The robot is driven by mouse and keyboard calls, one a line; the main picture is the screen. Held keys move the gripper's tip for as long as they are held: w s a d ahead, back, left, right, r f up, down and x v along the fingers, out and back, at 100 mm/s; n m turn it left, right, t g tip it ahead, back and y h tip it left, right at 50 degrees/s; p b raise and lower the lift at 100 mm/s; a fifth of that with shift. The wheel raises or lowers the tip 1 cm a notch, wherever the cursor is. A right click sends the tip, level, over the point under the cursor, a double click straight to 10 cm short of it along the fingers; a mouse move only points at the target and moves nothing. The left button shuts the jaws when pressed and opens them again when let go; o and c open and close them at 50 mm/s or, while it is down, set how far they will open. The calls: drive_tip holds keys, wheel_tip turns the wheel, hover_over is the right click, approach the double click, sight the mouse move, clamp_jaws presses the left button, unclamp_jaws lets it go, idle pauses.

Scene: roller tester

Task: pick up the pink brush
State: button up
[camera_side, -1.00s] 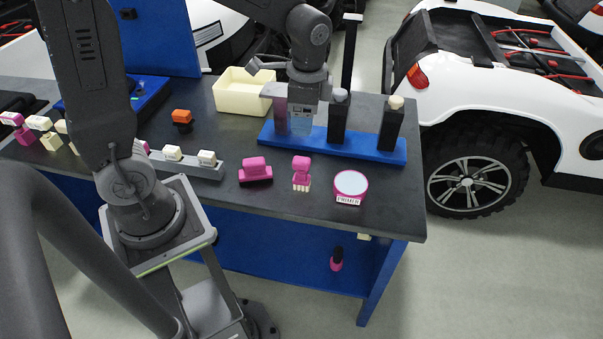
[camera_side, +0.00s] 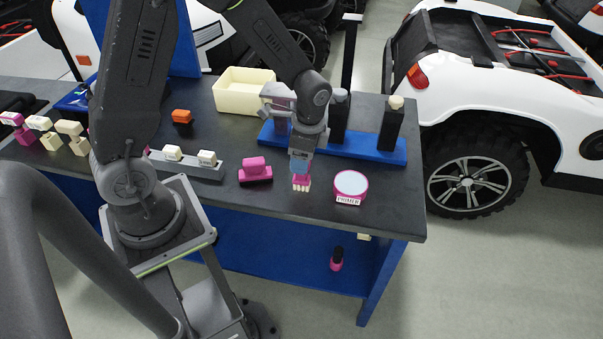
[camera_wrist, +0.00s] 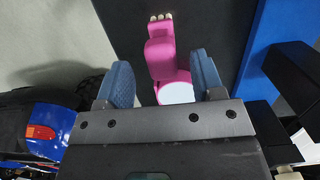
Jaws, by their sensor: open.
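The pink brush (camera_side: 301,181) stands on the dark bench top, with its pale bristles toward the front. In the wrist view the brush (camera_wrist: 160,52) shows between my two blue fingers, with a gap on each side. My gripper (camera_side: 300,166) points down right over the brush and hides its upper part in the side view. In the wrist view my gripper (camera_wrist: 162,68) is open. I cannot tell how far down the fingers reach beside the brush.
A round pink primer tin (camera_side: 350,187) stands close on the right. A pink block-shaped tool (camera_side: 254,170) lies on the left. Behind is a blue rack (camera_side: 385,148) with dark bottles (camera_side: 391,123). A cream bin (camera_side: 240,98) sits farther back. The bench's front edge is near.

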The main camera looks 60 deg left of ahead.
sight(299, 181)
drive_tip(key=shift+s+a+f, duration=0.1)
drive_tip(key=shift+a+f, duration=0.05)
drive_tip(key=shift+f, duration=0.8)
drive_tip(key=shift+a+f, duration=0.1)
drive_tip(key=shift+f, duration=0.8)
drive_tip(key=c, duration=1)
